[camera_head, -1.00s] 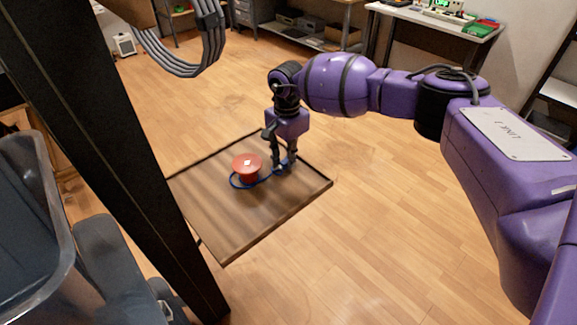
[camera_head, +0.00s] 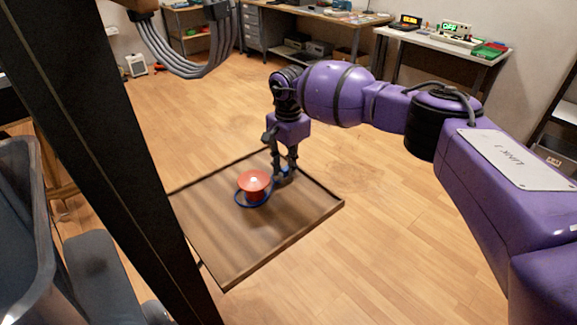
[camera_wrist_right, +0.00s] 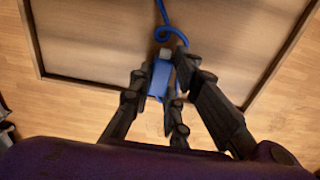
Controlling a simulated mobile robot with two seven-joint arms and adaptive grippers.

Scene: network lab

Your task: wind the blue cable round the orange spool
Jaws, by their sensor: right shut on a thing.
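The orange spool (camera_head: 254,182) stands upright on the wooden board, left of my right gripper. The blue cable (camera_head: 241,202) curves around the near side of the spool, low down, and runs toward my right gripper (camera_head: 284,178). My right gripper points down and is shut on a blue piece at the cable's end. In the right wrist view the blue end piece (camera_wrist_right: 160,78) sits between the fingers of my right gripper (camera_wrist_right: 169,90), and the cable (camera_wrist_right: 168,30) loops beyond it. The spool is not visible there. My left gripper is not in view.
The wooden board (camera_head: 235,250) has a raised dark rim, with bare surface at its near side. A dark post (camera_head: 120,170) blocks part of the left. Workbenches (camera_head: 440,45) with equipment stand at the back. Open floor lies around the board.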

